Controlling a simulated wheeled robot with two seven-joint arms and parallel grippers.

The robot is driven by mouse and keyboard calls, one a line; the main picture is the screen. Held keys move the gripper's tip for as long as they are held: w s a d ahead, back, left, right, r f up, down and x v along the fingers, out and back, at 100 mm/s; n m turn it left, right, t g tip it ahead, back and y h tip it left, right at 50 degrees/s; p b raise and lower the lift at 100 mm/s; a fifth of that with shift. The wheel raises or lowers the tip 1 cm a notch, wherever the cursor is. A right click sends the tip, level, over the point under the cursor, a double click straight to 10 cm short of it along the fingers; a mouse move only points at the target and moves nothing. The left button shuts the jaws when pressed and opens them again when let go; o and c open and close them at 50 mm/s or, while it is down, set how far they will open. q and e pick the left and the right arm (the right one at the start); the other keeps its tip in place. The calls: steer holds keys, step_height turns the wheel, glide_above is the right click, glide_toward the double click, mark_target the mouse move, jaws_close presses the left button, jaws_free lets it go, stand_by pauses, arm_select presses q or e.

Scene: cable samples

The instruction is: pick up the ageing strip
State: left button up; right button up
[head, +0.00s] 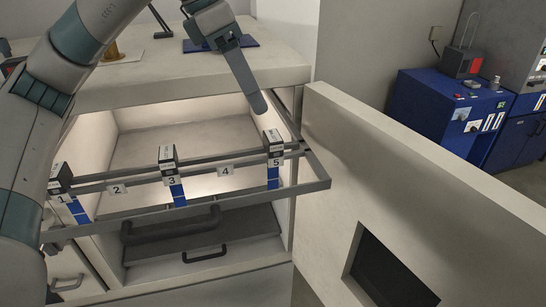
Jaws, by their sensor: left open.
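A grey metal rack (220,204) sticks out of the open, lit chamber, with number labels 1 to 5 along its bar. Strips with blue lower parts hang at position 1 (80,212), position 3 (178,194) and position 5 (272,178). Each has a black-and-white clip on top; which is the ageing strip I cannot tell. Positions 2 and 4 show only labels. My left gripper (258,103) is open, empty and points down, just above the clip at position 5 in the picture. It is seen side-on, and its distance to the clip is unclear. My right gripper is out of view.
The pale chamber door (400,170) stands open at right, with a dark window. A dark drawer front with handles (205,253) sits below the rack. A blue mat (245,42) lies on the chamber's top. Blue cabinets (440,115) stand at the far right.

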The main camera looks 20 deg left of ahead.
arm_select(q)
steer(key=p, duration=0.2)
glide_above(272, 135)
steer(key=a, duration=0.2)
steer(key=f, duration=0.3)
steer(key=s+f, duration=0.1)
steer(key=f, duration=0.1)
steer(key=shift+d, duration=0.1)
steer(key=shift+w+d+f, duration=0.15)
steer(key=shift+f, duration=0.35)
steer(key=p+x, duration=0.1)
steer(key=p, duration=0.1)
steer(key=shift+d+f+p, duration=0.2)
steer(key=shift+f+p, duration=0.1)
steer(key=shift+f, duration=0.05)
steer(key=p+x, duration=0.1)
steer(key=x, duration=0.1)
steer(key=shift+d+f+p, duration=0.1)
steer(key=shift+f+p, duration=0.2)
steer(key=shift+p, duration=0.05)
steer(key=shift+d+f, duration=0.1)
steer(key=shift+f, duration=0.35)
